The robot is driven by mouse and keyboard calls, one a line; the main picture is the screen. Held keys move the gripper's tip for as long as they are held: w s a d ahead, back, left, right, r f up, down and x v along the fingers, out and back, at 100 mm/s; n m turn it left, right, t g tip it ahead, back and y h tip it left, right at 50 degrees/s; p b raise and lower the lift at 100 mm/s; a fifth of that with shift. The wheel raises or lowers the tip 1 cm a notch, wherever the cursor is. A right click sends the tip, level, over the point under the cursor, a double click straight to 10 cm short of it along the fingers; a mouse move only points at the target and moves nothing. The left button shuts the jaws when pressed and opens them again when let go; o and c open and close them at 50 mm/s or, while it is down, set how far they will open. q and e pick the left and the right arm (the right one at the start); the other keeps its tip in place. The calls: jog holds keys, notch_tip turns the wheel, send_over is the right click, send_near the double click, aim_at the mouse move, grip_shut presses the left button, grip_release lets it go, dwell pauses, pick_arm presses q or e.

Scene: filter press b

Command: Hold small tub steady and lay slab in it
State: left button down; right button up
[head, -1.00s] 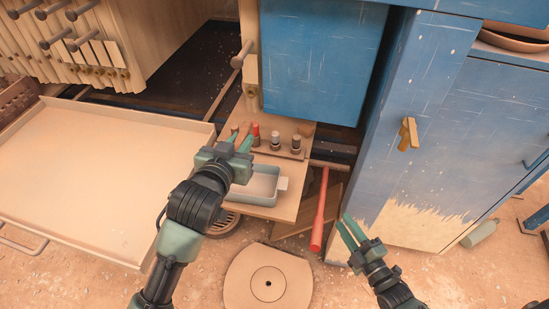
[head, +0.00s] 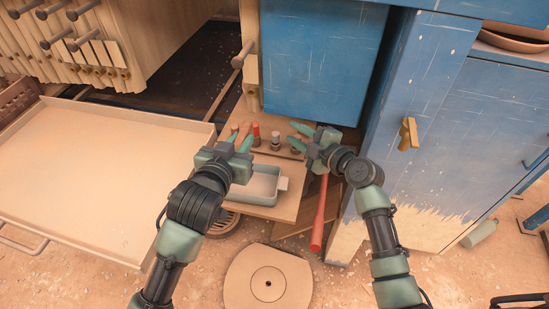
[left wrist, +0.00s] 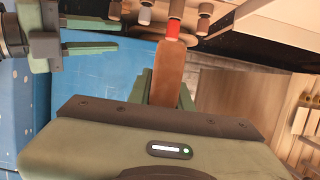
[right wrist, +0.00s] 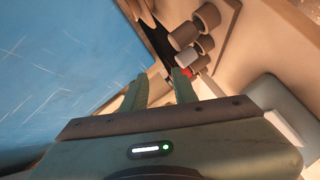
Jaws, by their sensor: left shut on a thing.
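The small tub (head: 258,187), pale blue-grey and open-topped with a white tab on its right side, sits on a wooden shelf below the blue cabinet. It also shows at the right of the right wrist view (right wrist: 272,92). My left gripper (head: 239,138) is above and behind the tub's left part. It is shut on a flat brown slab (left wrist: 169,75), which stands out between its fingers in the left wrist view; the head view mostly hides it. My right gripper (head: 299,137) is open and empty, beside the row of knobs, pointing left and apart from the tub.
Several capped knobs, one red (head: 256,134), stand behind the tub. A red bar (head: 319,215) slopes down right of the shelf. A wide shallow tray (head: 90,185) lies left. The blue cabinet (head: 320,60) hangs behind. A round disc (head: 268,279) lies on the floor.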

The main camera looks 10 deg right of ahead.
aim_at(275, 175)
jog(key=a+f+g+y, duration=0.1)
jog(key=a+m+g+y, duration=0.1)
jog(key=a+f+m+g+y, duration=0.1)
jog(key=shift+s+a+f+g, duration=0.25)
jog(key=shift+a+f+g, duration=0.05)
jog(key=shift+a+g, duration=0.1)
jog(key=s+a+g, duration=0.1)
jog(key=s+a+f+m+g+y, duration=0.1)
jog(key=g, duration=0.1)
jog(key=s+m+g+y, duration=0.1)
jog(key=g, duration=0.1)
jog(key=shift+s+a+f, duration=0.1)
jog(key=shift+a+f, duration=0.2)
jog(key=shift+a, duration=0.1)
jog(key=shift+a+f, duration=0.2)
jog(key=shift+a, duration=0.05)
jog(key=x, duration=0.7)
jog(key=shift+s, duration=0.2)
grip_shut()
